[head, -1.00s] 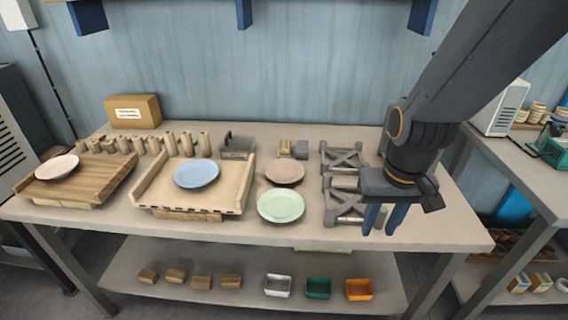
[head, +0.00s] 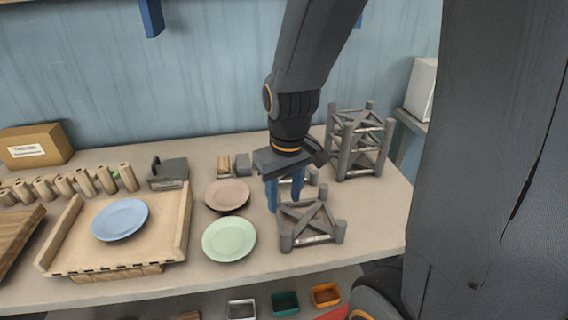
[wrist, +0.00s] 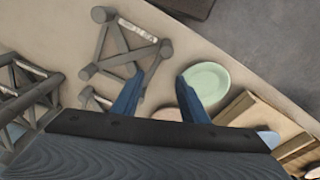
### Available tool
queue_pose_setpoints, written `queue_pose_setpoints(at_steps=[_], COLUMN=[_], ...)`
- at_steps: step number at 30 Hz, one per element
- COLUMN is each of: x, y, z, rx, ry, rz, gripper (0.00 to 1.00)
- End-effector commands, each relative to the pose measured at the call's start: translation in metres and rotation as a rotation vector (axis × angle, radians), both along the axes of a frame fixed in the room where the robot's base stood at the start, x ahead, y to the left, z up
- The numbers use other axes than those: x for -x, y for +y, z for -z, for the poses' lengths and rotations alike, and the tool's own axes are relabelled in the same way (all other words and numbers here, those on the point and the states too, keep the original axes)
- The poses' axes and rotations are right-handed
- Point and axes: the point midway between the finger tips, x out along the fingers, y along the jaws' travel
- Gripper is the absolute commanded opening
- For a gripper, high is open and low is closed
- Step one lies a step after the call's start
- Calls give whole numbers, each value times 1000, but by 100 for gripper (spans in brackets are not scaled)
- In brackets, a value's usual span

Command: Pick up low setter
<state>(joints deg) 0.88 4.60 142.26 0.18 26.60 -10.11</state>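A low grey setter (head: 312,226), a cross-braced frame with short round posts, stands on the table at the front; the wrist view shows it at upper left (wrist: 122,58). A second low setter (head: 311,179) stands behind it, partly hidden by my gripper. My gripper (head: 285,203) points down with its two blue fingers apart and nothing seen between them. In the head view it is at the left side of the low setters. In the wrist view the fingers (wrist: 158,80) spread between the front setter and the green plate. Contact with a setter cannot be told.
A tall grey setter stack (head: 358,142) stands at the right. A green plate (head: 229,240) and a pink plate (head: 227,195) lie to the left. Farther left, a blue plate (head: 120,220) sits on a wooden board (head: 172,237). Small blocks (head: 242,164) stand behind.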

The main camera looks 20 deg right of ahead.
Motion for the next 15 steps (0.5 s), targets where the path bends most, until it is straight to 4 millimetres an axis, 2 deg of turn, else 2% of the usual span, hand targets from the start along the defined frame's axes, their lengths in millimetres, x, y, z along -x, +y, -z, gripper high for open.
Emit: queue_pose_setpoints(at_steps=[8, 15], x=[-105, -189], y=[-35, -77], z=[3, 19], rx=[61, 97], ry=[38, 65], rz=[-590, -1156], gripper=[40, 40])
